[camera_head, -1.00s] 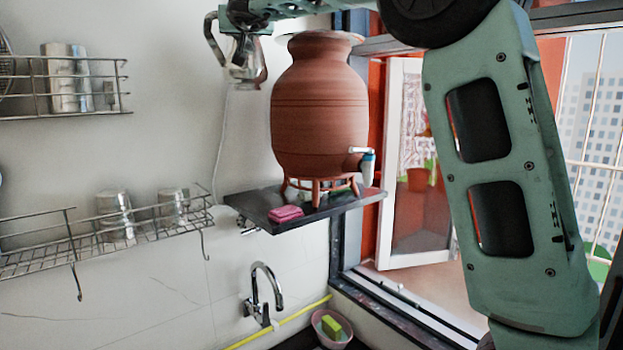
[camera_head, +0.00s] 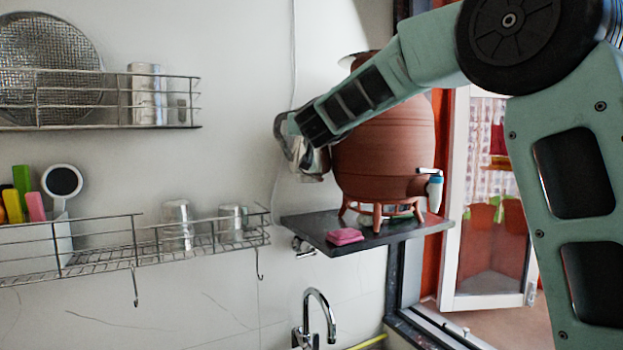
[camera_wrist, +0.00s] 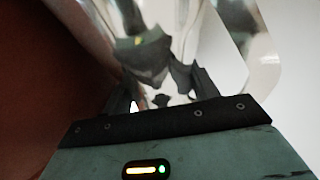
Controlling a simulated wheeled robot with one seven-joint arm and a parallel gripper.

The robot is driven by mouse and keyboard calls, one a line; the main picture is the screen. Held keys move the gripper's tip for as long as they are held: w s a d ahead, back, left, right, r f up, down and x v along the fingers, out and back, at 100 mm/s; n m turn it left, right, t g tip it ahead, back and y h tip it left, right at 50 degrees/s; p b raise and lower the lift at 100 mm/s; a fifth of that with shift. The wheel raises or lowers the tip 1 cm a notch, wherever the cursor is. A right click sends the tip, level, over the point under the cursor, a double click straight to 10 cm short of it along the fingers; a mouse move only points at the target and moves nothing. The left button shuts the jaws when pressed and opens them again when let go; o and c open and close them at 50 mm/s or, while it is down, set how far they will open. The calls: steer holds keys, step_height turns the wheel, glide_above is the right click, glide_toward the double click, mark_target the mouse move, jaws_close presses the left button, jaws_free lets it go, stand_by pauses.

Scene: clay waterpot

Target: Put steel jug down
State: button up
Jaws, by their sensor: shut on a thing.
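The steel jug (camera_head: 311,163) is held in the air at the left side of the clay pot, above the left end of the dark shelf. Its handle (camera_head: 281,134) points to the left. My gripper (camera_wrist: 163,95) is shut on the jug; in the head view my forearm hides most of the grip. In the wrist view the shiny jug (camera_wrist: 185,35) fills the space beyond the fingers, and brown clay stands close on the left. I cannot tell whether jug and pot touch.
The clay pot (camera_head: 385,165) stands on a legged stand on the dark shelf (camera_head: 375,236). A pink cloth (camera_head: 345,236) lies at the shelf's front left. Wire racks (camera_head: 110,262) with steel cups are on the left wall. A tap (camera_head: 318,305) is below.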

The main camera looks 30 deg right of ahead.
mark_target(311, 170)
step_height(311, 170, down, 10)
steer(key=shift+d+r+p, duration=0.1)
steer(key=shift+p, duration=0.45)
steer(key=shift+f, duration=0.45)
steer(key=shift+f+b, duration=0.15)
steer(key=shift+b, duration=0.15)
steer(key=o, duration=1.3)
